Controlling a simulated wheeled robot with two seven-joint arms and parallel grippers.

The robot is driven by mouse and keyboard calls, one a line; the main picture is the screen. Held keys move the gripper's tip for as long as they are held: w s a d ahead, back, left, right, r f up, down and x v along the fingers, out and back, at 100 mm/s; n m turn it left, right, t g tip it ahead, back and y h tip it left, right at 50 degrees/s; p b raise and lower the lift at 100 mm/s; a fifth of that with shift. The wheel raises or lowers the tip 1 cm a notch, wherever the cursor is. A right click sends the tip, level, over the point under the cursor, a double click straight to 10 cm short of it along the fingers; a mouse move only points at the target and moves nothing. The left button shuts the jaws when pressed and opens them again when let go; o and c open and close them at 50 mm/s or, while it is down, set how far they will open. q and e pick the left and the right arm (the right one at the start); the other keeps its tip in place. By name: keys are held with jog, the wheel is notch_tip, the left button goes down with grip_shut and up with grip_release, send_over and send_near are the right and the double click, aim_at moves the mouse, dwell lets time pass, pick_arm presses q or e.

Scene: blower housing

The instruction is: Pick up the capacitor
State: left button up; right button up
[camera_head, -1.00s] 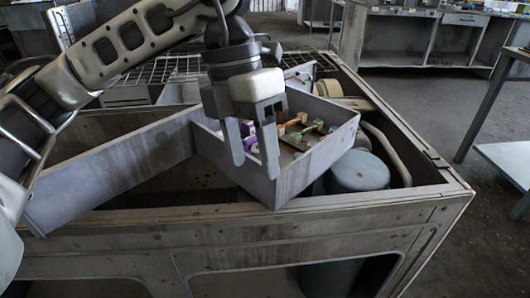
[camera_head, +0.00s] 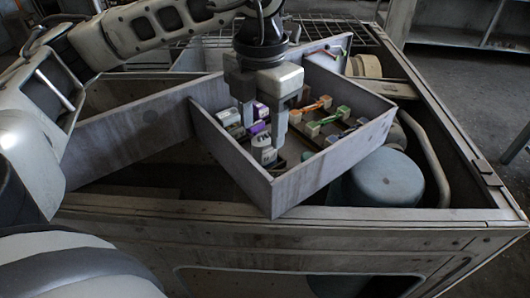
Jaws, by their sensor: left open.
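My left gripper (camera_head: 263,134) points down inside a grey open bin (camera_head: 325,172), its two fingers apart. Between and just below the fingertips is a small white block with a dark end (camera_head: 264,152). A purple-and-white part (camera_head: 258,128) shows between the fingers, partly hidden by them. A whitish part (camera_head: 228,117) lies to the left of the fingers. I cannot tell for certain which of these small parts is the capacitor. No part is visibly gripped. My right gripper is not in view.
Orange (camera_head: 316,105), green (camera_head: 327,121) and blue-banded (camera_head: 340,136) parts lie on the bin's right side. The bin walls stand close around the gripper. A blue-grey cylinder (camera_head: 386,178) and a curved pipe (camera_head: 430,160) lie right of the bin, inside the housing (camera_head: 400,240).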

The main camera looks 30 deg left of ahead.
aim_at(265, 138)
pick_arm(q)
jog(key=f, duration=0.5)
jog(key=shift+w+d+f, duration=0.2)
jog(key=shift+w+f, duration=0.05)
jog(key=shift+f, duration=0.1)
jog(key=c, duration=0.9)
